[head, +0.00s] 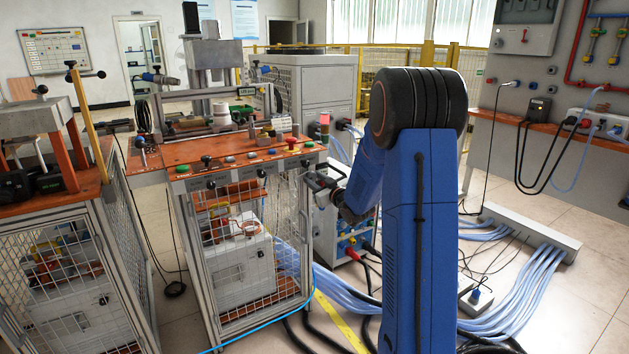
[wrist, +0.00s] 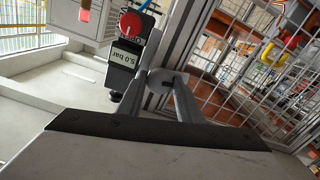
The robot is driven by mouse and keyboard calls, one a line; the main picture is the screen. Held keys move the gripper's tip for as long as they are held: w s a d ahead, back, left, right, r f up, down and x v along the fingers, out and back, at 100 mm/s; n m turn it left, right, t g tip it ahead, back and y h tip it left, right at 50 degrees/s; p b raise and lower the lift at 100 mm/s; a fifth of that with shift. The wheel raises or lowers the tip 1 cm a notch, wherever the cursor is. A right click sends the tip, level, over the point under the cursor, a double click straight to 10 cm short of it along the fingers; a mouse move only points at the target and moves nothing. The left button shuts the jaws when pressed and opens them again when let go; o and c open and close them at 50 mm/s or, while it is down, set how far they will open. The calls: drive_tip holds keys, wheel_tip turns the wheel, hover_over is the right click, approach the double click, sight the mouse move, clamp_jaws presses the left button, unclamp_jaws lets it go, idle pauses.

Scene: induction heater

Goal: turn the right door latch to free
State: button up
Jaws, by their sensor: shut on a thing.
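The induction heater cabinet (head: 250,165) stands left of my arm, with mesh doors below its orange top. My gripper (head: 318,186) is at the right front edge of the cabinet in the head view. In the wrist view my gripper (wrist: 167,84) has its two fingers closed around a small pale rounded piece (wrist: 165,80), beside the frame of the mesh door (wrist: 240,75). This piece appears to be the right door latch. The fingers cover much of it, and its turned angle is hard to tell. The door looks closed.
A black unit marked 5.0 bar (wrist: 124,58) with a red knob (wrist: 131,20) is close to my fingers. Blue hoses (head: 350,305) and dark cables lie on the floor by the cabinet. A second cabinet (head: 70,260) stands at the left.

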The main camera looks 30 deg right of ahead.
drive_tip(key=n, duration=1.1)
drive_tip(key=shift+n, duration=0.3)
drive_tip(key=shift+f+n, duration=0.1)
drive_tip(key=shift+n, duration=1.7)
drive_tip(key=o, duration=1)
drive_tip(key=shift+o, duration=0.2)
drive_tip(key=s, duration=1.7)
drive_tip(key=shift+s+d, duration=0.25)
